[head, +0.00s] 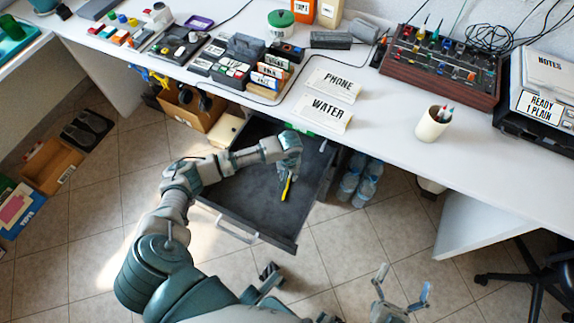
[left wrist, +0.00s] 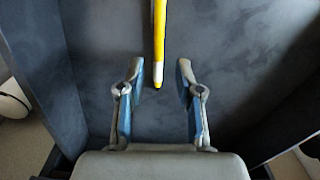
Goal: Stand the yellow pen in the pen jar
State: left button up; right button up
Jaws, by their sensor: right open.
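The yellow pen (head: 286,187) lies in the open dark drawer (head: 235,200). My left gripper (head: 289,160) is down inside the drawer at the pen. In the left wrist view the left gripper (left wrist: 160,72) is open, and the yellow pen (left wrist: 159,40) lines up with the gap between its fingertips, its near end reaching just into it. The far end of the pen is cut off there. The pen jar (head: 430,127), a cream cup with a few pens in it, stands on the desk at the right. My right gripper (head: 404,281) is open and empty above the floor.
The white desk (head: 390,110) overhangs the drawer's back. PHONE (head: 333,84) and WATER (head: 323,112) signs lie left of the jar. A mixer-like panel (head: 440,65) and a NOTES box (head: 540,85) stand behind and right. Water bottles (head: 360,182) stand under the desk.

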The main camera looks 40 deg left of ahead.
aim_at(289, 180)
pick_arm(q)
notch_tip(289, 180, up, 9)
jog(key=p, duration=0.3)
pick_arm(e)
notch_tip(289, 180, down, 9)
jog(key=s+d+g+h, duration=0.1)
jog(key=g+h, duration=0.1)
jog(key=g, duration=0.5)
jog(key=shift+d, duration=0.25)
pick_arm(q)
jog(key=shift+d+f, duration=0.1)
jog(key=shift+d, duration=0.05)
pick_arm(e)
jog(key=shift+s, duration=0.1)
